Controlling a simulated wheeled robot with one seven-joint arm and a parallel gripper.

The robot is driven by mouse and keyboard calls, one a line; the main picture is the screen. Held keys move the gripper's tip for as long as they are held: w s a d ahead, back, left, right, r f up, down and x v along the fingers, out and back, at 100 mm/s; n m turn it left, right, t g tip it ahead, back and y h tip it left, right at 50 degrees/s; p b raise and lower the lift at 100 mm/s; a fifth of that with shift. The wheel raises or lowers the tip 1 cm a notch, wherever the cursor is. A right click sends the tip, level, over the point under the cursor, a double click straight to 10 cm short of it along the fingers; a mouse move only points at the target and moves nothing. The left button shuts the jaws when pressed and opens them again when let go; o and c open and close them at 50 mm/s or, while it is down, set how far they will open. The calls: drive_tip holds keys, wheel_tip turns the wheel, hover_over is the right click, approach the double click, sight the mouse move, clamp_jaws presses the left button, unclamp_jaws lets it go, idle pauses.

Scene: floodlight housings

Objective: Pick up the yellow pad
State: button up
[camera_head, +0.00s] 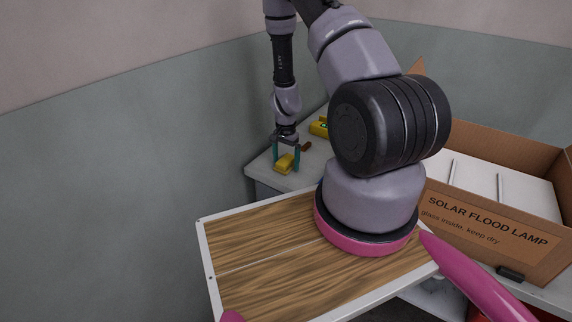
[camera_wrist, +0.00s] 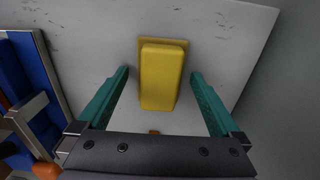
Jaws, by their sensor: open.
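The yellow pad (camera_head: 286,163) lies on the grey table near its left corner in the head view. In the wrist view the yellow pad (camera_wrist: 161,76) is a long block with a flat lip at its far end. My gripper (camera_head: 286,154) is directly above it, pointing down. Its two teal fingers are open, one on each side of the pad, and in the wrist view there is a gap between the pad and each finger (camera_wrist: 160,82). Whether the fingertips reach the table is unclear.
A yellow device (camera_head: 319,127) with a green spot and a small brown object (camera_head: 305,147) are behind and right of the pad. An open cardboard box (camera_head: 480,228) marked "SOLAR FLOOD LAMP" stands at right. A blue item (camera_wrist: 38,75) is at left in the wrist view.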

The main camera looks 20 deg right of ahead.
sight(286, 159)
drive_tip(key=c, duration=1.4)
wheel_tip(286, 159, up, 10)
drive_tip(key=shift+r, duration=0.1)
